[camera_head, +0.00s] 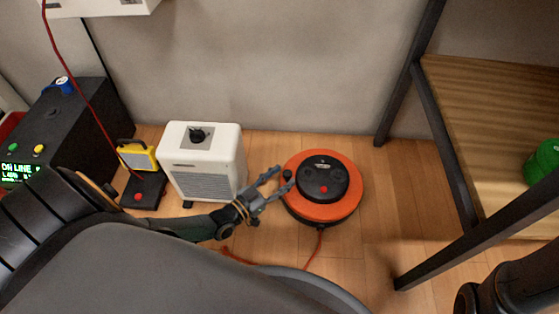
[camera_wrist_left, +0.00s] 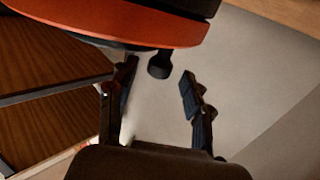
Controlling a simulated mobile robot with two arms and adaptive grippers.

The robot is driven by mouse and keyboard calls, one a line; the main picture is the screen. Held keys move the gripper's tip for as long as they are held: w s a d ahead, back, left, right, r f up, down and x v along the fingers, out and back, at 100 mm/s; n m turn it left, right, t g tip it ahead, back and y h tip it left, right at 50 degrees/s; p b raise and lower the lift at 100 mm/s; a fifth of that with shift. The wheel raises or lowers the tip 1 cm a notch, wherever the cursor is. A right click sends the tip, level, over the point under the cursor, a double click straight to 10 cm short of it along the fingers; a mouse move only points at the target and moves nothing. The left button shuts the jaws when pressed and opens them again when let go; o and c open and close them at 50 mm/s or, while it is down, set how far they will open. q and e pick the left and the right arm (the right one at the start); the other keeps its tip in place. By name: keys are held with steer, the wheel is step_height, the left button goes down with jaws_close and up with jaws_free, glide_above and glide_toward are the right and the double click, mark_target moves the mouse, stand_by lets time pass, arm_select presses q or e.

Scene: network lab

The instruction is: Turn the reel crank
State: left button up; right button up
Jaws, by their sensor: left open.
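A small dark knob (camera_head: 287,174), which looks like the crank handle, shows at the reel's left edge. My left gripper (camera_head: 279,179) is open at that edge. In the left wrist view, the orange reel (camera_wrist_left: 130,23) fills the top, and the dark crank knob (camera_wrist_left: 160,65) shows between the two spread fingers of the left gripper (camera_wrist_left: 159,70), apart from both. My right gripper is out of view.
A white heater-like box (camera_head: 206,162) stands just left of the reel. A yellow-grey lamp (camera_head: 138,155), a black pedal (camera_head: 143,193) and a black unit (camera_head: 62,125) are further left. A metal-framed wooden shelf (camera_head: 490,105) stands right. A red cord runs from the reel's front.

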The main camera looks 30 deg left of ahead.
arm_select(q)
step_height(320, 180, up, 10)
stand_by(0.5)
steer(key=shift+a, duration=0.1)
